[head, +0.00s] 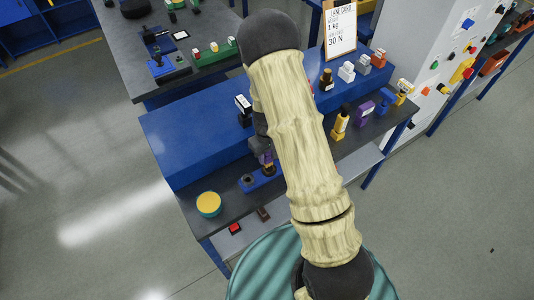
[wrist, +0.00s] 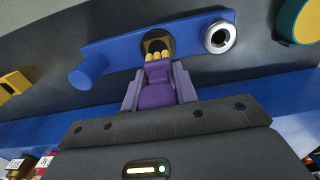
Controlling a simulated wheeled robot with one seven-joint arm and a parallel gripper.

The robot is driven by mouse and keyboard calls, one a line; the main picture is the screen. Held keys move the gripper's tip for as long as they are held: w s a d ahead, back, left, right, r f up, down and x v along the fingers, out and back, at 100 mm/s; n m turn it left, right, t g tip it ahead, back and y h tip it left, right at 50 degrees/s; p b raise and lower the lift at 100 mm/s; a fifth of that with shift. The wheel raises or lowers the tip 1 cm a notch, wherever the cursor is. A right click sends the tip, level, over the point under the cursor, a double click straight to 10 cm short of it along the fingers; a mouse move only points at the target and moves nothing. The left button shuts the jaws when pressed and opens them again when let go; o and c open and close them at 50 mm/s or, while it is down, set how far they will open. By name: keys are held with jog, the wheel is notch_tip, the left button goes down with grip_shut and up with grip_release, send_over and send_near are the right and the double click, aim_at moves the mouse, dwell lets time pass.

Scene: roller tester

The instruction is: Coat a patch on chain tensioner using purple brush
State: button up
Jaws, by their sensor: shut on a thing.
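My gripper (wrist: 157,76) is shut on the purple brush (wrist: 157,95), which sits between its two pale purple fingers in the wrist view. The brush's yellow end (wrist: 157,55) is at a dark round hole in a long blue holder (wrist: 190,36); I cannot tell how deep it sits. In the head view the blue holder (head: 264,179) is on the dark bench, just left of my arm, with a bit of purple above it. My arm hides most of the gripper there. I cannot tell which part is the chain tensioner.
A round yellow-topped teal pot (head: 208,204) stands at the bench's left end; it also shows in the wrist view (wrist: 307,22). A raised blue ledge (head: 190,135) runs behind. Several small coloured parts, including a purple one (head: 365,112), stand right of my arm.

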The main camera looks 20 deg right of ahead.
jog(key=shift+f+b, duration=0.5)
jog(key=shift+f, duration=0.4)
jog(key=shift+s+d+r+b, duration=0.1)
jog(key=shift+s+d+b, duration=0.15)
jog(key=shift+s, duration=0.5)
jog(key=shift+s+d+b, duration=0.1)
jog(key=shift+s+d, duration=0.2)
jog(key=shift+s, duration=0.45)
jog(key=shift+f, duration=0.3)
jog(key=shift+w+a+r, duration=0.15)
jog(key=shift+w+a, duration=0.15)
jog(key=shift+w, duration=0.5)
jog(key=shift+w+a+p, duration=0.25)
jog(key=shift+w+p, duration=0.05)
jog(key=shift+w, duration=0.4)
